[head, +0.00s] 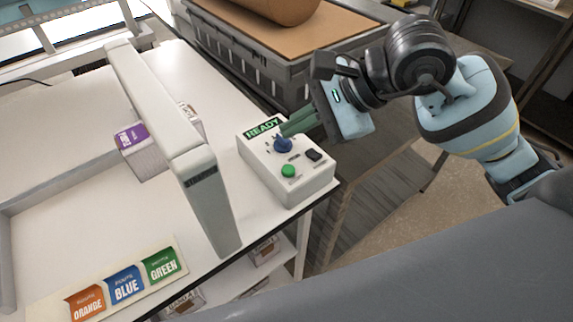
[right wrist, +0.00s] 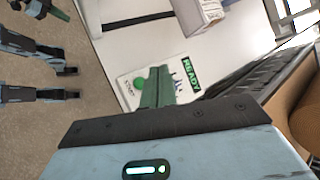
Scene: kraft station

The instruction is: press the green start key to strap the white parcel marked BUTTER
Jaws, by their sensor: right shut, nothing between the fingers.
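The white control box (head: 290,180) stands at the table's right edge, with a lit READY sign, a blue knob (head: 283,145), a dark switch and the round green start key (head: 288,171). The key also shows in the right wrist view (right wrist: 139,83). My right gripper (head: 284,132) is shut and empty, its green fingers over the box by the sign and knob, on the far side of the key. Whether they touch the box I cannot tell. A white parcel with a purple label (head: 143,152) sits by the grey arch (head: 180,140); its lettering is unreadable. My left gripper is not in view.
A card with orange, blue and green labels (head: 125,284) lies at the table's front. A grey crate (head: 235,62) with a brown top stands behind the box. Another package (head: 188,112) shows partly behind the arch. Boxes sit on a shelf below.

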